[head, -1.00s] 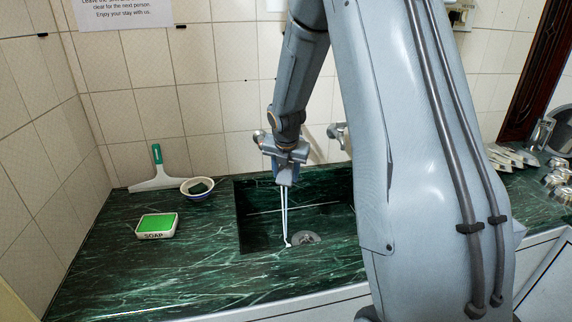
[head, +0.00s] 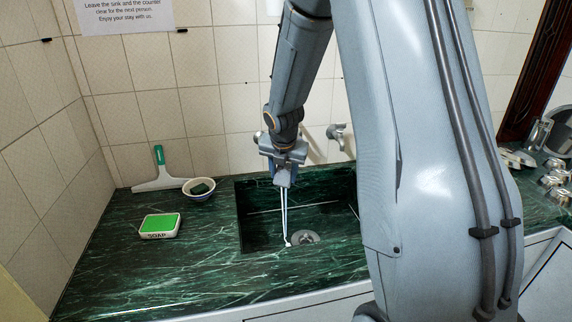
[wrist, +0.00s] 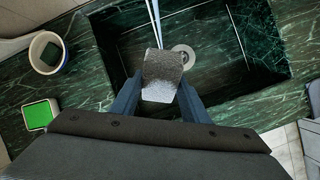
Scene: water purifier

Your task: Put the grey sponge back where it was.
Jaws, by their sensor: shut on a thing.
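The grey sponge (wrist: 162,75) is a speckled grey block between my fingers in the wrist view. My gripper (head: 284,172) is shut on it and holds it above the sink (head: 262,232), left of the drain (head: 305,237). In the head view the sponge is hard to make out among the fingers. A thin white strip (head: 284,212) runs from under the gripper down towards the drain; I cannot tell what it is. It also shows in the wrist view (wrist: 154,22).
A tap (head: 338,133) is on the wall. The front-left counter is clear.

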